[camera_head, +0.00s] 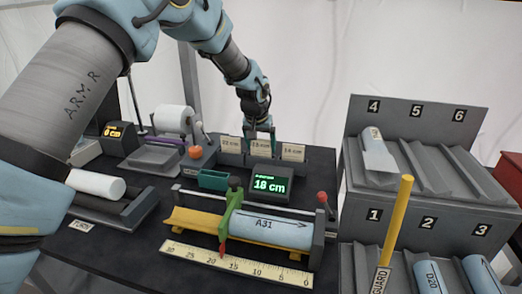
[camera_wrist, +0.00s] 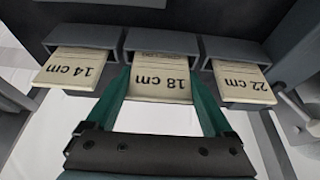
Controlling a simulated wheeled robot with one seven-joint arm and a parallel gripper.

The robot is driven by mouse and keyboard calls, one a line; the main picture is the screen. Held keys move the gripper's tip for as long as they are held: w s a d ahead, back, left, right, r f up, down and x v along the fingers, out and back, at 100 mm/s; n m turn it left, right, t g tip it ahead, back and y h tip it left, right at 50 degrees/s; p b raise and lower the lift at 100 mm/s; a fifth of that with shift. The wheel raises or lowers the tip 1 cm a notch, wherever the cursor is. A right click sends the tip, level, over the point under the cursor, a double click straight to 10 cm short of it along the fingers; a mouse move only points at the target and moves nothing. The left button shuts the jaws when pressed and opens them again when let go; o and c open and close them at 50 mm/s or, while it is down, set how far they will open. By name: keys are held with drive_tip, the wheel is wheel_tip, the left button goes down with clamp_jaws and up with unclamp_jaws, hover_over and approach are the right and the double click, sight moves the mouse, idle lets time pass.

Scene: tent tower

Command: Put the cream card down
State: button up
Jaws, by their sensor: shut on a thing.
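The cream card marked 18 cm (camera_wrist: 160,84) sits with its far end in the middle slot of a dark grey three-slot holder (camera_wrist: 165,40). My gripper (camera_wrist: 161,76) is shut on this card, with one green finger at each side of it. In the head view my gripper (camera_head: 262,134) is at the holder behind the green display, and the card (camera_head: 261,149) shows below it between two similar cards. The 14 cm card (camera_wrist: 74,68) and the 22 cm card (camera_wrist: 242,82) lie in the neighbouring slots. Whether the held card touches the slot floor I cannot tell.
A display reading 18 cm (camera_head: 269,185) stands just in front of the holder. A yellow cradle (camera_head: 190,220) holds a blue tube marked A31 (camera_head: 270,231), with a ruler (camera_head: 235,264) before it. A numbered rack (camera_head: 415,120) stands right; a yellow post (camera_head: 395,220) rises there.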

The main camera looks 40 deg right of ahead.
wheel_tip(320, 180, up, 8)
drive_tip(key=b, duration=0.2)
drive_tip(key=shift+f+b, duration=0.2)
drive_tip(key=shift+b, duration=0.1)
drive_tip(key=a+r, duration=0.2)
drive_tip(key=p, duration=0.2)
hover_over(214, 180)
drive_tip(key=w, duration=0.1)
wheel_tip(214, 180, down, 6)
drive_tip(key=shift+s+a+x, duration=0.1)
drive_tip(key=shift+s+x, duration=0.05)
drive_tip(key=shift+x, duration=0.9)
drive_tip(key=shift+s+a+x, duration=0.1)
drive_tip(key=shift+a+x, duration=0.05)
drive_tip(key=shift+x, duration=0.85)
drive_tip(key=shift+f, duration=0.2)
drive_tip(key=shift+f, duration=0.15)
drive_tip(key=o, duration=1.1)
drive_tip(key=shift+c, duration=0.2)
